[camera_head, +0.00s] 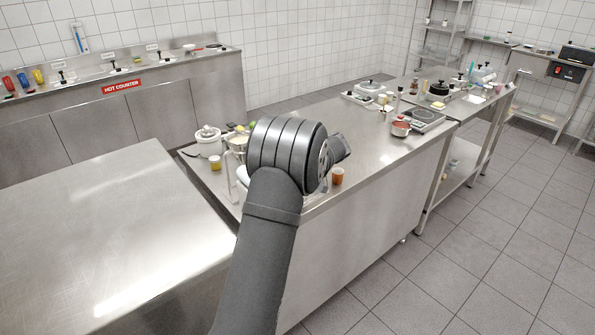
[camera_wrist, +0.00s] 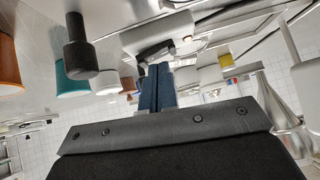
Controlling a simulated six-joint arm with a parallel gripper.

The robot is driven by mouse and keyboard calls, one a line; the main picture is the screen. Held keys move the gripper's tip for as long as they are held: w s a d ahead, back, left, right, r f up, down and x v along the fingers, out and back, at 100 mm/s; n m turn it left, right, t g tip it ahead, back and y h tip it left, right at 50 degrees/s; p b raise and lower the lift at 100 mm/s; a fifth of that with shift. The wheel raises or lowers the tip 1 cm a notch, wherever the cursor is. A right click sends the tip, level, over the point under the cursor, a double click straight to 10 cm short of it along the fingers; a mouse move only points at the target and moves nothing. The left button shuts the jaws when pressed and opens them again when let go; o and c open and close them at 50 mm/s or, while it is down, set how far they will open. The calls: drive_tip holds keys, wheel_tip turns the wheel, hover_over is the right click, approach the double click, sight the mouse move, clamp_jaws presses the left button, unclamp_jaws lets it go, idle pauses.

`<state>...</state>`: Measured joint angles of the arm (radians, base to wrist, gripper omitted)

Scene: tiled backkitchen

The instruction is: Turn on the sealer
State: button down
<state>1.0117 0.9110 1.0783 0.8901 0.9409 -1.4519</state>
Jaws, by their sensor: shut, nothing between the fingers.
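My gripper (camera_wrist: 157,85) shows in the wrist view as two dark blue fingers, closed together with nothing between them. In the head view my own arm hides the fingers. I cannot tell for sure which thing is the sealer. In the wrist view a white body with a black lever-like part (camera_wrist: 154,52) lies just beyond the fingertips; whether they touch it is unclear. In the head view, a black box with a red switch (camera_head: 566,72) is on the far right shelf, well away from my arm.
A teal cup (camera_wrist: 75,78), a black knobbed cylinder (camera_wrist: 79,50) and an orange cup (camera_wrist: 8,70) are left of the fingers. The left steel table (camera_head: 95,235) is bare.

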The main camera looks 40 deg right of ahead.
drive_tip(key=s+a+r, duration=0.1)
drive_tip(key=s+r, duration=0.6)
drive_tip(key=r, duration=0.4)
drive_tip(key=shift+a, duration=0.3)
drive_tip(key=x, duration=0.3)
drive_tip(key=d+x, duration=0.1)
drive_tip(key=x, duration=0.6)
drive_tip(key=shift+d+f, duration=0.15)
drive_tip(key=shift+d, duration=0.1)
drive_tip(key=shift+s+r+y, duration=0.15)
drive_tip(key=shift+r+y, duration=0.1)
drive_tip(key=shift+y, duration=0.05)
drive_tip(key=shift+v, duration=2.25)
drive_tip(key=shift+a, duration=0.1)
